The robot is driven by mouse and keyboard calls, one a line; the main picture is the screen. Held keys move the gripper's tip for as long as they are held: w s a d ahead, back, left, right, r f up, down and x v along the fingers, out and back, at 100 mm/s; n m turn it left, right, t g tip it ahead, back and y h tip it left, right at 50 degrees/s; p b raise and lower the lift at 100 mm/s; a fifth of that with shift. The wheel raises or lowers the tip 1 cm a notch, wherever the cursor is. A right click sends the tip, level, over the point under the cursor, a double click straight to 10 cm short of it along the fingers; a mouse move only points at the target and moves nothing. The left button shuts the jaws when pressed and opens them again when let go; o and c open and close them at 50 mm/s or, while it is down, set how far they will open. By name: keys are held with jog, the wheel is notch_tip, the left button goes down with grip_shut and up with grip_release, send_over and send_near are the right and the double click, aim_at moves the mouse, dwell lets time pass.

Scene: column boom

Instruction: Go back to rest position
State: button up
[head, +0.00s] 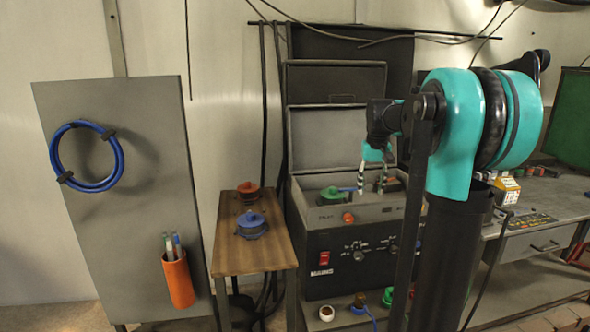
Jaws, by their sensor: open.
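My gripper (372,182) shows in the head view in front of the raised lid of a grey and black case (318,212). Its two striped fingers point down over the open top of the case. They stand apart, with nothing seen between them. A small blue item and a green item lie in the case close to the fingertips. Whether the fingertips touch anything inside I cannot tell. My teal and black arm hides part of the case's right side.
A small wooden table (255,258) left of the case holds a red valve-like part (247,189) and a blue one (251,224). A grey panel (120,215) carries a blue hose coil (119,165) and an orange pen cup (178,279). A workbench (535,243) stands at the right.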

jog(key=s+a+f+t, duration=0.1)
jog(key=s+a+f, duration=0.2)
jog(key=s+f, duration=0.9)
jog(key=s+a+f+t, duration=0.2)
jog(key=s+f, duration=1)
jog(key=s, duration=0.4)
jog(key=shift+a+f, duration=0.15)
jog(key=shift+a, duration=0.25)
